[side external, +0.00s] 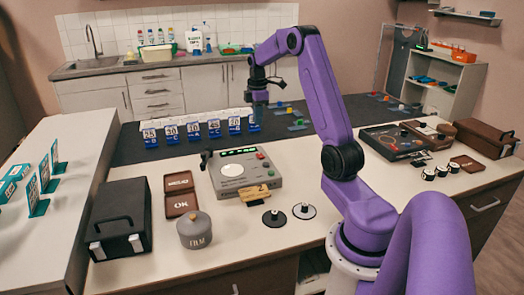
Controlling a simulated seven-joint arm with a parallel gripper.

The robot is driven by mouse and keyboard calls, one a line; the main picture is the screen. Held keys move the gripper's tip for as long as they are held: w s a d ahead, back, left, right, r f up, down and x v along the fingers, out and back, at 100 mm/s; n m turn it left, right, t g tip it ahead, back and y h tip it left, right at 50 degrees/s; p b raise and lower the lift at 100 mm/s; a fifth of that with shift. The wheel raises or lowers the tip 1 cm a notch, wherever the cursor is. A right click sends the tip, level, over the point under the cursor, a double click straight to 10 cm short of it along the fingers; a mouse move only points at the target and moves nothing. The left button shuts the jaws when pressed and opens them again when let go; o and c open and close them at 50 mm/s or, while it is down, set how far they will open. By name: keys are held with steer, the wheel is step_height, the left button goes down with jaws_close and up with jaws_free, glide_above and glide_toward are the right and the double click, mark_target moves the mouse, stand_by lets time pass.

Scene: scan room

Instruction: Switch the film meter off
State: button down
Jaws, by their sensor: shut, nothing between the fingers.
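A grey box-shaped device (262,180), which looks like the film meter, sits on the pale bench in the side external view. It has a lit green display (238,151), a white round disc (232,170), and small green and red buttons (266,167) at its right. A black part stands at its left back corner. My gripper (260,104) hangs pointing down above the dark strip behind the device, apart from it. It is shut and looks empty; its fingertips are small and hard to make out.
A yellow tag marked 2 (257,192) is at the device's front. Blue numbered cards (190,133) line the back.

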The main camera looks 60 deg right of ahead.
steer(key=shift+s+d+f, duration=0.1)
steer(key=shift+s+d, duration=0.1)
steer(key=shift+d, duration=0.3)
steer(key=shift+s+d+f, duration=0.1)
steer(key=shift+s+d, duration=0.05)
steer(key=shift+d, duration=0.3)
steer(key=shift+w+r, duration=0.1)
steer(key=shift+w+d+r, duration=0.2)
steer(key=shift+w+d, duration=0.25)
steer(key=shift+d, duration=0.05)
step_height(320, 180, up, 14)
steer(key=w+d, duration=0.1)
steer(key=shift+w+d, duration=0.2)
steer(key=shift+f, duration=0.1)
stand_by(0.6)
